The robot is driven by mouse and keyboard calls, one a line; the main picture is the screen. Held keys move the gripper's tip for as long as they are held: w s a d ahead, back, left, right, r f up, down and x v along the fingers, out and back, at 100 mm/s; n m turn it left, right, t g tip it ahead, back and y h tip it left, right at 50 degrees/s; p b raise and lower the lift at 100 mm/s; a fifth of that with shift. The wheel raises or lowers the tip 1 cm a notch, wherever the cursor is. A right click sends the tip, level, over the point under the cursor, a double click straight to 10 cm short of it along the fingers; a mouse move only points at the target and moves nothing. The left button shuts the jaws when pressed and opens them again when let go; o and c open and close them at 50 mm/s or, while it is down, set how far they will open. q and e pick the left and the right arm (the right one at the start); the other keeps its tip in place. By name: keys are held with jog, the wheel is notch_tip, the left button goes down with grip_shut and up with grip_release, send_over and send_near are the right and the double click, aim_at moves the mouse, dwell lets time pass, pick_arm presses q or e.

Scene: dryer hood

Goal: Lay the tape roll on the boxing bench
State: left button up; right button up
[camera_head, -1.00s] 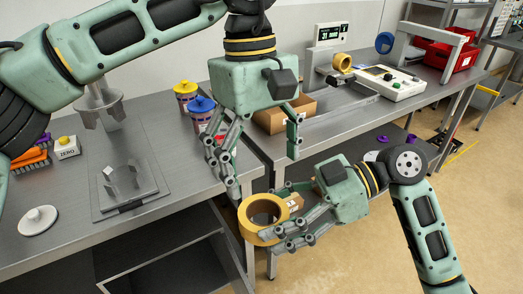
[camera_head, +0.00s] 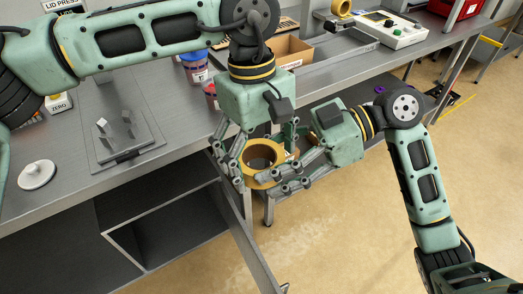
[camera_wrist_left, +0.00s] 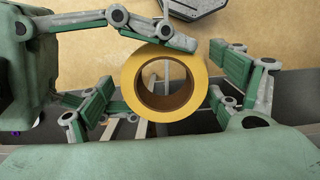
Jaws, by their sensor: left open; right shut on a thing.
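The yellow tape roll (camera_head: 262,182) is held in the air in front of the benches, and it also shows in the left wrist view (camera_wrist_left: 165,116). My right gripper (camera_head: 270,172) is shut on the roll from the right side. My left gripper (camera_head: 262,164) is open just above the roll, with its fingers on either side of it. In the left wrist view the roll sits between those open fingers, with a gap on the right; contact on the left is unclear. The bench with the open cardboard box (camera_head: 291,53), perhaps the boxing bench (camera_head: 345,66), stands behind.
A white device (camera_head: 392,28) and red bin (camera_head: 455,8) stand farther right. The back bench has a bare front strip.

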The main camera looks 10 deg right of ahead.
pick_arm(q)
jog(key=shift+d, duration=0.1)
jog(key=c, duration=1.3)
jog(key=shift+c, duration=0.8)
pick_arm(e)
jog(key=o, duration=0.9)
pick_arm(q)
jog(key=shift+c, duration=0.7)
pick_arm(e)
jog(key=o, duration=0.4)
